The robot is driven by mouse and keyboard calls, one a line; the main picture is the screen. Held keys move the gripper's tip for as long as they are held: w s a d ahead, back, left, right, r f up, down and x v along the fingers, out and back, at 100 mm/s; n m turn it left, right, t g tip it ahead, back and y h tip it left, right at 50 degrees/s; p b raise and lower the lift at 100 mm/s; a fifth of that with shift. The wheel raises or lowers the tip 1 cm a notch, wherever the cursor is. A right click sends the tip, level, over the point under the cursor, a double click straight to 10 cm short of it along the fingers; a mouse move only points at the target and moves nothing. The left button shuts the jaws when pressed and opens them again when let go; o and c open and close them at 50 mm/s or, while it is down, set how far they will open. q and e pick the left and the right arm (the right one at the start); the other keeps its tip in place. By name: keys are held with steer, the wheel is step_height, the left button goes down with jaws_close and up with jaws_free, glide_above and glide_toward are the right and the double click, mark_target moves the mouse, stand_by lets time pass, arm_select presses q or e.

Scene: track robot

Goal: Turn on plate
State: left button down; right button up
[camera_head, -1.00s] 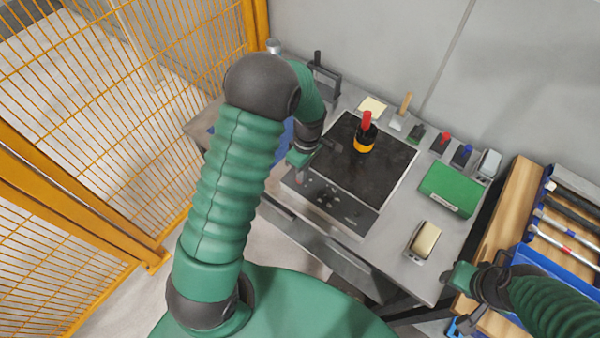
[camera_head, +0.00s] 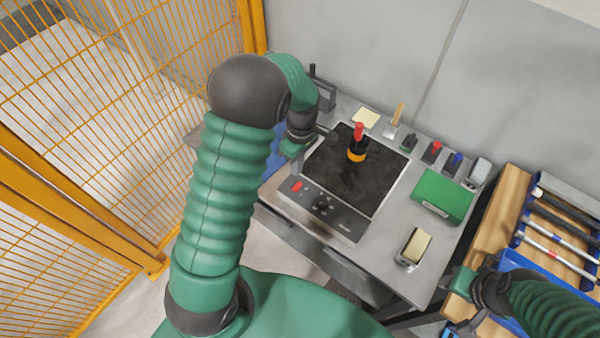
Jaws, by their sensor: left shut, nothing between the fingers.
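The plate is a square unit with a dark top (camera_head: 350,177) and a grey front control panel (camera_head: 335,222). The panel carries a bright red switch (camera_head: 297,187) at its left end and black knobs (camera_head: 322,205) near its middle. A black and yellow object with a red top (camera_head: 357,150) stands on the dark top. My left gripper (camera_head: 297,165) is shut and empty at the plate's left edge, above and behind the red switch. I see no contact with the switch. My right gripper (camera_head: 462,283) is at the lower right, away from the plate; its fingers are unclear.
A green box (camera_head: 441,196) and a small dish with a cream block (camera_head: 414,247) are right of the plate. Several small tools line the table's back edge. A wooden rack (camera_head: 490,215) with blue trays stands at the right. An orange fence (camera_head: 100,120) is at the left.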

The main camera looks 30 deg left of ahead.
arm_select(q)
step_height(320, 180, up, 4)
steer(key=a, duration=0.1)
steer(key=s+d+m+t, duration=0.2)
steer(key=s+d+m, duration=0.2)
steer(key=m, duration=0.4)
steer(key=s+d+r+m+t, duration=0.1)
steer(key=s+d+m, duration=0.3)
steer(key=m, duration=0.5)
steer(key=s+t, duration=0.1)
steer(key=s, duration=0.1)
steer(key=shift+s+d+r, duration=0.25)
steer(key=shift+s+d, duration=0.05)
steer(key=shift+d, duration=0.05)
steer(key=shift+s, duration=0.1)
